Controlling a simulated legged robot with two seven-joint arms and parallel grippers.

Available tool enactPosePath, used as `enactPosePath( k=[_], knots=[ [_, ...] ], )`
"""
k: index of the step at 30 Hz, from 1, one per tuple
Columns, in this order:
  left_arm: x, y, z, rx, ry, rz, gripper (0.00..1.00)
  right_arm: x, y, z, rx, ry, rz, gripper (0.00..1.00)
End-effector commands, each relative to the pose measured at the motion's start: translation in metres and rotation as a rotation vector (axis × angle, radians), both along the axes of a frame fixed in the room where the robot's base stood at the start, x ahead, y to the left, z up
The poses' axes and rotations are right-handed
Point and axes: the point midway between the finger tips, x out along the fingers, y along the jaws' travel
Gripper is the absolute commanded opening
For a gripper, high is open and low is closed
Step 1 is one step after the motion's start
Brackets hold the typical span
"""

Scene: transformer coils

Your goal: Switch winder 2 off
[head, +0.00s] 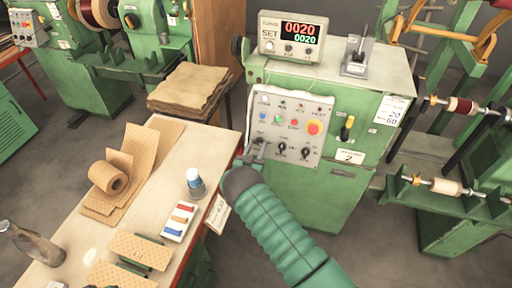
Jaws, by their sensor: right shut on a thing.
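Winder 2 is the green machine (305,195) with a white label "2" (349,157) on its front. My right gripper (259,149) is at the panel's lower left corner, shut on the leftmost knob of that row. The gripper partly hides this knob, and its position cannot be read. The counter box (291,38) on top is lit, showing 0020 in red and in green. My left gripper is not in view.
A yellow-and-black handle (347,128) sits right of the panel. Spool shafts (445,187) project at right. Another green winder stands behind left.

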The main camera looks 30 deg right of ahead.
Motion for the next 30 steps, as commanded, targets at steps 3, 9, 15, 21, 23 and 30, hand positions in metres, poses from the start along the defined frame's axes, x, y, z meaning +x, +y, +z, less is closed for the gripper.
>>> enactPosePath(
  k=[3,9,15,21,23,30],
  knots=[
    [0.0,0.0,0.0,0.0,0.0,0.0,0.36,0.001,0.001,0.001,0.0,-0.001,0.002,0.06],
    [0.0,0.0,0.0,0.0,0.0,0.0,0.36,0.001,0.001,0.001,-0.002,0.001,0.004,0.0],
    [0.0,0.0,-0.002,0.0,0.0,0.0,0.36,0.001,0.001,0.001,-0.029,0.03,0.02,0.0],
    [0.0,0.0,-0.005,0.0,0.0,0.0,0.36,0.0,0.001,0.0,-0.095,0.107,0.061,0.0],
    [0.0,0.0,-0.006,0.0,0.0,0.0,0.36,0.0,0.001,0.001,-0.123,0.14,0.079,0.0],
    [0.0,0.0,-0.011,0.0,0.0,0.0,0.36,-0.001,0.0,0.001,-0.255,0.294,0.162,0.0]
  ],
)
